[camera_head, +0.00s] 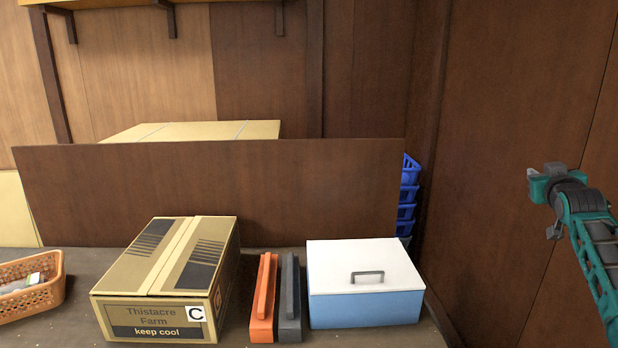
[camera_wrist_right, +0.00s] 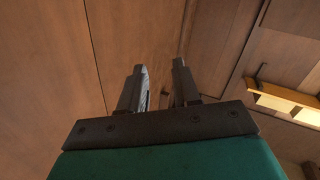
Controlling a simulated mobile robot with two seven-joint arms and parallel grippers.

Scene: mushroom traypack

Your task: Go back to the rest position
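My right gripper (camera_head: 543,184) is raised at the right side of the head view, in front of the brown wood wall and away from the table things. The right wrist view shows its two dark fingers (camera_wrist_right: 159,68) apart with nothing between them, so it is open and empty. My left gripper is not in view. On the table stand a closed cardboard box (camera_head: 165,265) marked Thistacre Farm, and a blue box with a white lid (camera_head: 365,308). My right gripper touches neither of them.
An orange bar (camera_head: 264,300) and a dark grey bar (camera_head: 290,300) lie between the boxes. An orange basket (camera_head: 50,290) with small items is at the left. A brown panel (camera_head: 215,190) stands behind, with stacked blue crates (camera_head: 408,195) at its right end. The wall (camera_head: 490,150) is at right.

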